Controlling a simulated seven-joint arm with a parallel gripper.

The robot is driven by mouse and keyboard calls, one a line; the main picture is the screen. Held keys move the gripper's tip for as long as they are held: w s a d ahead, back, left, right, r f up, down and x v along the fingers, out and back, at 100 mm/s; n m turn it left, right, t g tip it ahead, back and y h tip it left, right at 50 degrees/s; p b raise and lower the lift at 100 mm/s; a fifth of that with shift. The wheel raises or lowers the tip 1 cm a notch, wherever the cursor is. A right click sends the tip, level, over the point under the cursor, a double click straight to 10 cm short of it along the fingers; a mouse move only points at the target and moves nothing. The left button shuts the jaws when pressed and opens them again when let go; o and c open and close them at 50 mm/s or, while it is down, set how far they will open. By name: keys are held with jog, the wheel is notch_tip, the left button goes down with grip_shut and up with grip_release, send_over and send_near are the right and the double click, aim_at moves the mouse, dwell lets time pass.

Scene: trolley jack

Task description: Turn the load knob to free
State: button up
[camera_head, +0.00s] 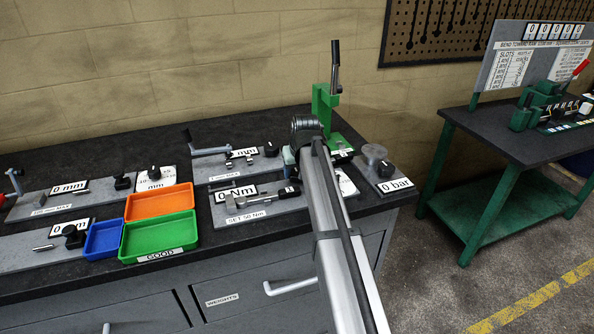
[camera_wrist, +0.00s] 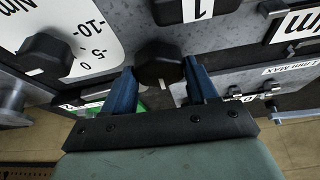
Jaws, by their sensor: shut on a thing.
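In the wrist view a dark, faceted knob (camera_wrist: 159,58) sits between the blue fingers of my gripper (camera_wrist: 160,75). The gripper is shut on it. The knob has a short white mark on its edge facing the palm. I cannot read a load or free label beside it, so its setting is not clear. In the head view my arm covers most of the gripper and this knob, near the green press (camera_head: 325,105) at the bench's right end.
A second black knob (camera_wrist: 45,55) on a white scale marked 0, -5, -10 stands close to the left finger. A white card reading 1 (camera_wrist: 197,10) is just beyond. Gauge plates, an orange tray (camera_head: 160,202) and a green tray (camera_head: 158,236) occupy the bench (camera_head: 90,150).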

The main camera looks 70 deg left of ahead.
jog(key=shift+n, duration=0.5)
jog(key=o, duration=0.8)
jog(key=shift+r, duration=0.1)
jog(key=v, duration=1.3)
jog(key=shift+w+d+r, duration=0.1)
jog(key=shift+w+r, duration=0.15)
jog(key=shift+r, duration=0.05)
